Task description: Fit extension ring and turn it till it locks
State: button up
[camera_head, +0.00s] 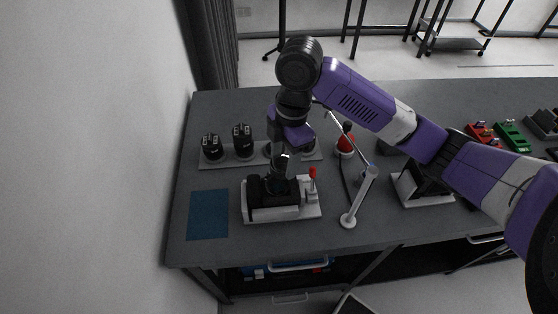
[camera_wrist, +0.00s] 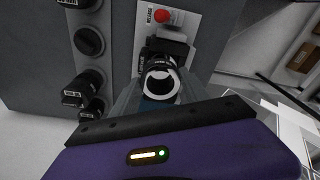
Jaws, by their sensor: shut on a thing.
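A black camera-like body (camera_head: 257,193) sits on a white base plate (camera_head: 262,214) on the table. A red-topped post (camera_head: 312,178) stands at the plate's right; its red top also shows in the wrist view (camera_wrist: 162,16). My gripper (camera_head: 281,173) points down over the black body. In the wrist view my gripper (camera_wrist: 158,98) is shut on a dark ring (camera_wrist: 158,66) with a pale inner rim, its opening facing the camera. The ring is in line with the black body; I cannot tell whether they touch. The ring is mostly hidden in the head view.
Black lens-like parts (camera_head: 243,139) stand on a grey tray (camera_head: 226,161) behind the base plate. A blue mat (camera_head: 208,214) lies at the left. A white stand (camera_head: 359,197) rises close at the right. Red and green items (camera_head: 511,135) lie far right.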

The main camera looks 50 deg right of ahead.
aim_at(279, 176)
jog(key=r+p, duration=0.2)
jog(key=shift+s+d+r, duration=0.1)
jog(key=shift+d+r, duration=0.2)
jog(key=shift+r, duration=0.05)
jog(key=shift+a+p, duration=0.15)
jog(key=shift+p, duration=0.25)
jog(key=shift+a+f, duration=0.3)
jog(key=shift+a, duration=0.35)
jog(key=shift+w+a+m, duration=0.2)
jog(key=shift+w+m, duration=0.1)
jog(key=shift+f+b, duration=2.2)
jog(key=shift+f, duration=0.75)
jog(key=shift+f+b, duration=0.55)
jog(key=shift+f, duration=0.3)
dwell(0.5)
